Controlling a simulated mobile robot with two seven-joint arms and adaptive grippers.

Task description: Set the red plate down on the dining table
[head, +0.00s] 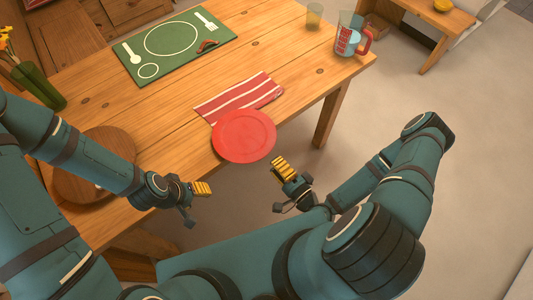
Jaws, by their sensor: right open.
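The round red plate (244,136) is at the front edge of the wooden dining table (165,112), by the near end of a striped napkin. Its lower right rim reaches over the edge line in this view; I cannot tell whether it overhangs. My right gripper (279,186) is open and empty, just below and right of the plate, apart from it, off the table's edge. My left gripper (197,204) looks open and empty, below and left of the plate, near the table's front edge.
A red striped napkin (238,97), a green placemat (203,52), a measuring jug (347,36), a glass (314,15) and a round wooden board (72,181) are on the table. A green vase (40,88) stands at the left.

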